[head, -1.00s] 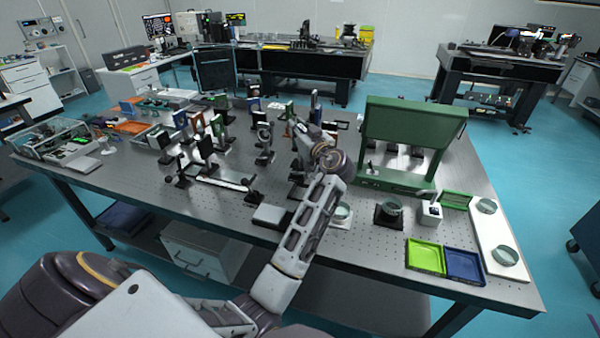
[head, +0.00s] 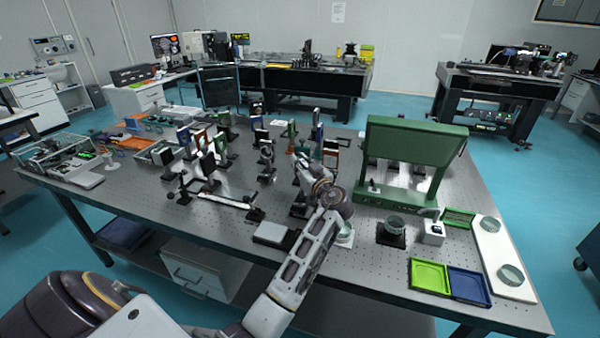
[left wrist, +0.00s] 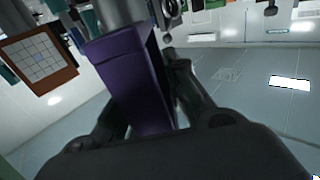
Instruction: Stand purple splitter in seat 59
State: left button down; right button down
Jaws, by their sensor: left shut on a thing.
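The purple splitter (left wrist: 130,80) fills the middle of the left wrist view, between the two dark fingers of my left gripper (left wrist: 145,115). The gripper is shut on it. In the head view my left gripper (head: 304,170) is over the middle of the near optical table (head: 350,264), among the standing optics. The splitter cannot be made out there, being small and behind my arm. I cannot make out which spot is seat 59, as no label is readable. My right gripper is not in view.
Several upright mounts stand left of and behind my gripper. A large green frame (head: 415,142) stands to its right. A green tray (head: 430,277) and a blue tray (head: 470,285) lie at the front right. An orange-framed grid plate (left wrist: 38,58) shows in the left wrist view.

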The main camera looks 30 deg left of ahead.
pick_arm(q)
notch_tip(320, 180, down, 3)
jog(key=shift+r, duration=0.15)
jog(key=shift+f, duration=0.2)
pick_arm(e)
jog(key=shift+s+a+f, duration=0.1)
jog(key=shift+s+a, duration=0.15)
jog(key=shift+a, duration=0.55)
pick_arm(q)
jog(key=shift+f, duration=0.1)
jog(key=c, duration=1.8)
grip_release()
jog(key=shift+f, duration=0.1)
jog(key=o, duration=0.4)
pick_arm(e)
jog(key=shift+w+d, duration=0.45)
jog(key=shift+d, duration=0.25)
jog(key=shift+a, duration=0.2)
